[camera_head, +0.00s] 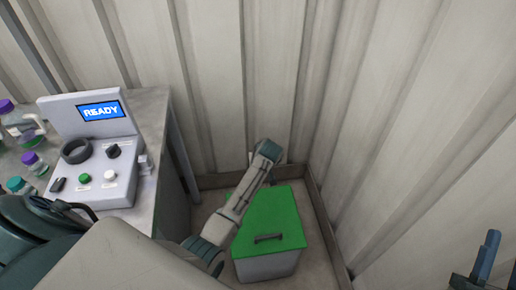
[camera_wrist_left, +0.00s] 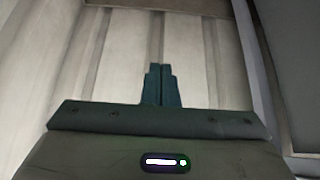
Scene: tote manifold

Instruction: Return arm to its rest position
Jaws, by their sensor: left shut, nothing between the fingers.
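My left arm (camera_head: 235,210) comes in from the left and reaches out over a grey tote (camera_head: 268,266) with a green lid (camera_head: 278,215). Its far end is near the corrugated wall, and its fingers cannot be made out in the head view. In the left wrist view my left gripper (camera_wrist_left: 161,82) is shut and empty, its two dark fingers together, with pale wall panels beyond. My right gripper (camera_head: 485,262) shows only in part at the lower right edge of the head view. Whether it is open or shut is unclear.
A bench (camera_head: 155,110) on the left carries a control box (camera_head: 105,165) with a screen reading READY. Several bottles (camera_head: 32,163) with purple or green caps stand beside it. The tote sits in a low-walled tray (camera_head: 318,215) against the corrugated wall (camera_head: 350,90).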

